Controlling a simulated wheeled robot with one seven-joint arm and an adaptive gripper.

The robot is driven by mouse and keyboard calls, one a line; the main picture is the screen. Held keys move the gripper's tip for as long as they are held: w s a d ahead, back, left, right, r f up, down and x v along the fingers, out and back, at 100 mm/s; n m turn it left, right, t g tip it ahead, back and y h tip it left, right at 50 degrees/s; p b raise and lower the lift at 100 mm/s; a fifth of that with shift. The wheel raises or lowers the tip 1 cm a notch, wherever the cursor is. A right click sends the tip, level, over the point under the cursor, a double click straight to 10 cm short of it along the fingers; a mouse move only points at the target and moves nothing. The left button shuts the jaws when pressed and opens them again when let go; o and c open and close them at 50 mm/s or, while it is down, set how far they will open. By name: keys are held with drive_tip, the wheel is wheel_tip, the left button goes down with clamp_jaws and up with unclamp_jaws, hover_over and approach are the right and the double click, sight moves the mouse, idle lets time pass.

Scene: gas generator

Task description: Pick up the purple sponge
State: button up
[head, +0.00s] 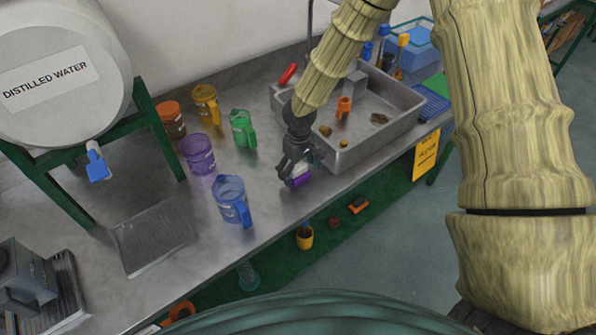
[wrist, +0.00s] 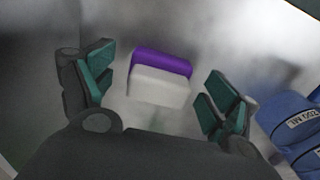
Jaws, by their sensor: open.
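The purple sponge (wrist: 160,67) lies on the metal bench between my fingers in the wrist view, with a purple layer and a white layer showing. In the head view the sponge (head: 299,178) shows under my gripper, partly hidden by the fingers. My gripper (head: 290,172) points down at the bench beside the sink. In the wrist view my gripper (wrist: 155,92) is open, with one finger on each side of the sponge and a gap at both sides.
A blue jug (head: 231,199) stands close by on the left; green (head: 243,128) and purple (head: 198,154) jugs stand behind it. The sink (head: 375,140) is to the right. A distilled water tank (head: 65,75) stands at the far left. The bench's front edge is near.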

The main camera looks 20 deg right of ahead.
drive_tip(key=shift+f, duration=0.65)
drive_tip(key=c, duration=1)
drive_tip(key=shift+c, duration=0.2)
drive_tip(key=shift+r+b, duration=0.4)
drive_tip(key=shift+r, duration=0.4)
wheel_tip(320, 180, up, 2)
drive_tip(key=shift+b, duration=0.4)
drive_tip(key=s+a+b, duration=0.1)
drive_tip(key=s+b, duration=0.1)
drive_tip(key=s, duration=0.6)
drive_tip(key=s+a+r+b, duration=0.1)
drive_tip(key=s+b, duration=0.1)
drive_tip(key=s, duration=0.6)
drive_tip(key=shift+a+r, duration=0.2)
drive_tip(key=shift+a, duration=0.1)
